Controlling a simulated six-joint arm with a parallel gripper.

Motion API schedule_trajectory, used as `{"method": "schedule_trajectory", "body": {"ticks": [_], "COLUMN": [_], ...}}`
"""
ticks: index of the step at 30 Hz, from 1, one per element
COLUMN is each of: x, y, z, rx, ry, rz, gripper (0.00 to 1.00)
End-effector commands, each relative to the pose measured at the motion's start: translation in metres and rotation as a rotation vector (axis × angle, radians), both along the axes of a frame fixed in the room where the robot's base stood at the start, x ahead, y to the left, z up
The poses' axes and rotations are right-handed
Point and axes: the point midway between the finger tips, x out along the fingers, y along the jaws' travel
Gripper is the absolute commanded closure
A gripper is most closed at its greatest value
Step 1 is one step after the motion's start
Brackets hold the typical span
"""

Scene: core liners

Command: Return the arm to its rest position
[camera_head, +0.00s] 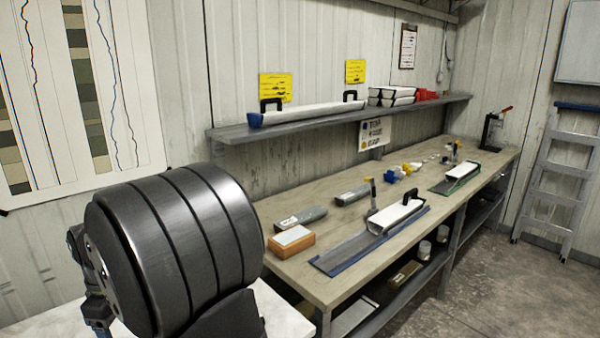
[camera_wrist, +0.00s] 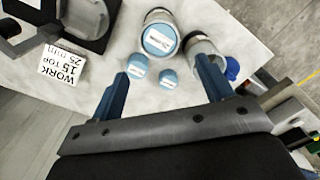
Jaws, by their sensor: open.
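My gripper (camera_wrist: 162,68) shows in the wrist view with its two blue fingers wide apart and nothing clasped between them. It points down over a white marbled surface. Two small blue-topped pieces with white labels, one (camera_wrist: 138,65) to the left and one (camera_wrist: 168,79) to the right, appear between the fingers. Beyond them stands a larger cylinder with a blue labelled end (camera_wrist: 160,41). A grey-white tube (camera_wrist: 205,55) is partly behind the right finger. The exact height of the fingers above these pieces is unclear. The gripper is not visible in the head view.
A black stand (camera_wrist: 85,22) and a printed card (camera_wrist: 62,66) lie left in the wrist view; a blue cap (camera_wrist: 232,68) lies right. In the head view, a long workbench (camera_head: 290,255) holds trays and tools under a wall shelf (camera_head: 340,118). A ladder (camera_head: 560,180) leans right.

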Motion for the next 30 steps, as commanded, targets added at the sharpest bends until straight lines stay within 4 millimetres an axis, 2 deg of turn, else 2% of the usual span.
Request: {"method": "schedule_trajectory", "body": {"ticks": [2,3,22,24,30], "x": [0.000,0.000,-0.001,0.001,0.001], "y": [0.000,0.000,-0.001,0.001,0.000], "z": [0.017,0.013,-0.119,-0.099,-0.058], "rx": [0.003,-0.002,-0.005,0.005,0.004], "ry": [-0.002,0.002,0.004,-0.004,-0.003], "rz": [0.000,0.000,0.000,0.000,-0.001], "gripper": [0.27,0.27,0.27,0.27,0.27]}}
